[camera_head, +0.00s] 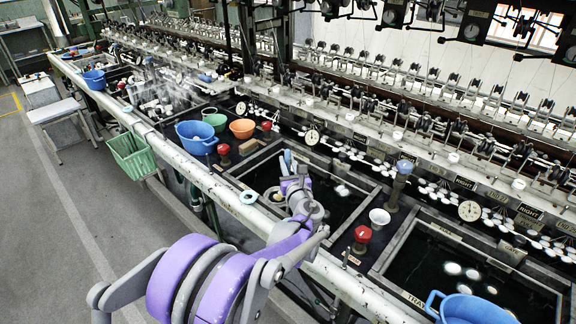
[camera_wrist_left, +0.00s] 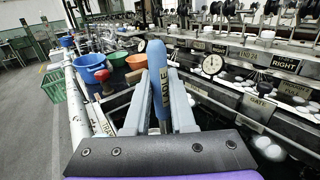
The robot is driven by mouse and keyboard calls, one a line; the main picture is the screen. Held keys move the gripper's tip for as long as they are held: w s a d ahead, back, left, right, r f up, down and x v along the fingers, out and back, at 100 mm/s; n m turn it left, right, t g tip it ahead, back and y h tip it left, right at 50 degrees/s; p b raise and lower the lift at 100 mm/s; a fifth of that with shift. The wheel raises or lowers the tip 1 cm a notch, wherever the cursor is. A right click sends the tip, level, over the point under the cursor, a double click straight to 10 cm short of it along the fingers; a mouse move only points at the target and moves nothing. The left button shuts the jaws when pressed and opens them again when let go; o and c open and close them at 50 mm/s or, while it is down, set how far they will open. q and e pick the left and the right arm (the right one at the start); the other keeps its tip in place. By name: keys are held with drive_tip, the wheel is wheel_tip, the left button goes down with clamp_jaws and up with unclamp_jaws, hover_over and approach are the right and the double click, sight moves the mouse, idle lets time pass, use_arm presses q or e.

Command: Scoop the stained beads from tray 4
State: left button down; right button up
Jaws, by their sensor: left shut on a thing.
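My left gripper (camera_head: 290,168) is over the middle dark-water tray (camera_head: 246,169) in the head view. In the left wrist view the gripper (camera_wrist_left: 158,80) is shut on an upright blue handle marked LADLE (camera_wrist_left: 156,60). The ladle's lower end is hidden behind the gripper. A second tray (camera_head: 396,241) at the lower right holds dark water with several white oval pieces (camera_head: 452,268) in it. Its tray number is not readable, and I cannot make out stained beads. My right gripper is not in view.
A blue-topped post (camera_head: 401,176), a white cup (camera_head: 379,218) and a red knob (camera_head: 362,234) stand between the trays. A blue tub (camera_head: 470,308) is at the lower right. Blue (camera_head: 196,137) and orange (camera_head: 242,128) basins stand left. Machinery lines the back.

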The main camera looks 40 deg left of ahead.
use_arm(q)
drive_tip(key=shift+r+p, duration=2.95)
drive_tip(key=shift+r, duration=2.55)
wheel_tip(320, 180, up, 8)
drive_tip(key=p, duration=0.3)
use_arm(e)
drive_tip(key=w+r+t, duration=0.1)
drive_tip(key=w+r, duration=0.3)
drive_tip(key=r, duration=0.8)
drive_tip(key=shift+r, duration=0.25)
use_arm(q)
drive_tip(key=shift+r, duration=0.15)
